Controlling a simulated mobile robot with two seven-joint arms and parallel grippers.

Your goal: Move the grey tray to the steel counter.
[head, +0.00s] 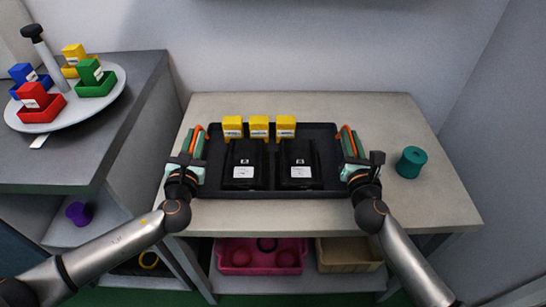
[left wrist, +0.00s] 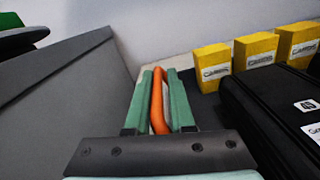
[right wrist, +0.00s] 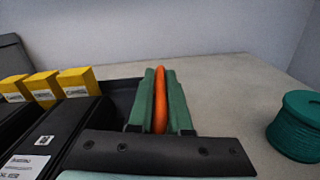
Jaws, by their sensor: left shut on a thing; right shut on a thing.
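The dark grey tray (head: 271,172) lies on a pale-topped table in the middle of the head view. It carries two black cases (head: 243,165) (head: 299,165) and three yellow boxes (head: 259,127) along its back edge. It has an orange handle at each end. My left gripper (head: 193,146) is shut on the left handle, which shows between its green fingers in the left wrist view (left wrist: 158,100). My right gripper (head: 352,146) is shut on the right handle, seen in the right wrist view (right wrist: 160,100). The tray appears to rest on the table.
A grey counter (head: 130,90) stands at the left, with a round white turntable (head: 75,107) holding coloured blocks. A teal spool (head: 411,162) stands right of the tray. A pink bin (head: 262,256) and a tan bin (head: 348,254) sit below. A wall closes the back.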

